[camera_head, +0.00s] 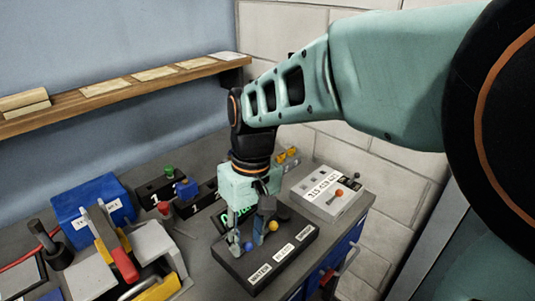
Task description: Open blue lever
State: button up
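A dark control box (284,262) with white labels sits on the bench. A small blue ball knob (248,246) shows on its top at the lower tips of my gripper. The blue ball knob appears between or just in front of the fingertips; contact cannot be told. The lever shafts are largely hidden by the fingers.
A grey box with a red knob (338,193) stands right of my gripper. Dark boxes with a green knob (169,170) and a blue block (186,189) stand behind left. A blue box (91,207) and a red-handled clamp (124,263) are at left. A wooden shelf (130,92) runs along the wall.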

aim_at(244, 250)
jog(key=shift+s+a+f+b, duration=0.15)
jog(key=shift+f+b, duration=0.75)
jog(key=shift+f, duration=0.65)
jog(key=shift+c, duration=0.2)
grip_shut()
